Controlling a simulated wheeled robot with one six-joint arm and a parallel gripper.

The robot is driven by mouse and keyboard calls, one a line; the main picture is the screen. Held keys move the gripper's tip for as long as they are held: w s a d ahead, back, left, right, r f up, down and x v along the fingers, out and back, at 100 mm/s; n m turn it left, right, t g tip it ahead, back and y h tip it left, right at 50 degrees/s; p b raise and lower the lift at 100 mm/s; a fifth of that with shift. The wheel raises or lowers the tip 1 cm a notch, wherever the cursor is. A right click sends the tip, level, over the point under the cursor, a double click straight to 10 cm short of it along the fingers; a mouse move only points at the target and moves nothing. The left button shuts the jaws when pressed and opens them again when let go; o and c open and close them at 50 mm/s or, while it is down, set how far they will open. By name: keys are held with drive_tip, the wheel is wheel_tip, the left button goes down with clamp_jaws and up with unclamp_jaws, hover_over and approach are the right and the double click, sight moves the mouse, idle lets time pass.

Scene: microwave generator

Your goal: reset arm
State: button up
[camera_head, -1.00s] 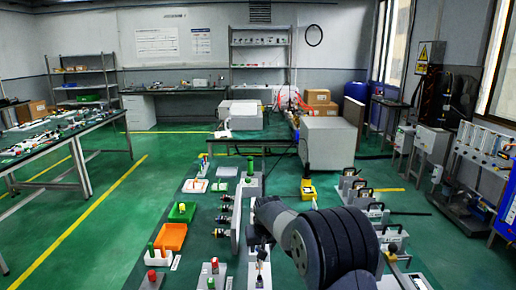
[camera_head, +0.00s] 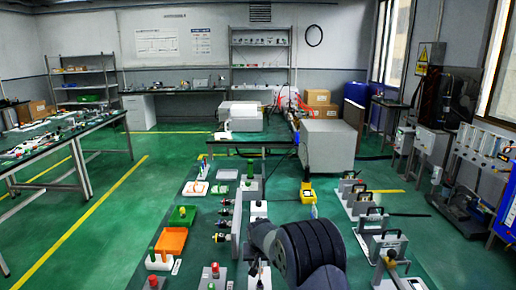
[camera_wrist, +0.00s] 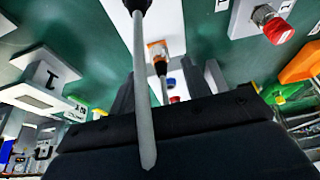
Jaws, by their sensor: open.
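My gripper (camera_wrist: 160,92) shows in the wrist view as a dark body with two black fingers standing apart. It is open, and I see nothing held between the fingers. A grey rod with a black top (camera_wrist: 143,95) crosses close in front of the camera; I cannot tell whether it touches the gripper. A second black-topped lever (camera_wrist: 160,68) on an orange and white base stands beyond it. In the head view my dark arm reaches over the front of the green bench, and its own links hide the gripper there.
A red knob (camera_wrist: 278,30) on a grey block and an orange tray (camera_wrist: 300,65) lie at the right in the wrist view. The head view shows the orange tray (camera_head: 171,241), a yellow device (camera_head: 307,192) and grey handled fixtures (camera_head: 385,247). Open green floor (camera_head: 110,225) lies left.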

drive_tip(key=b+v, duration=0.2)
drive_tip(key=v, duration=0.7)
drive_tip(key=w+n+g+p, duration=0.1)
drive_tip(key=n, duration=0.2)
drive_tip(key=w+n+g+p, duration=0.1)
drive_tip(key=w+n, duration=0.1)
drive_tip(key=n, duration=0.1)
drive_tip(key=w+f+n+g+y+p, duration=0.1)
drive_tip(key=w+n+p, duration=0.1)
drive_tip(key=n, duration=0.1)
drive_tip(key=shift+w+d+n+g+y+p, duration=0.15)
drive_tip(key=shift+n+g+y+p, duration=0.3)
drive_tip(key=shift+n, duration=1.4)
drive_tip(key=shift+w+a+n+g+y+p, duration=0.1)
drive_tip(key=shift+w+n+g+y+p, duration=0.3)
drive_tip(key=shift+n, duration=1.4)
drive_tip(key=shift+w+d+n+g+y+p, duration=0.15)
drive_tip(key=shift+n+g+p, duration=0.45)
drive_tip(key=shift+n, duration=1.25)
drive_tip(key=shift+a, duration=0.1)
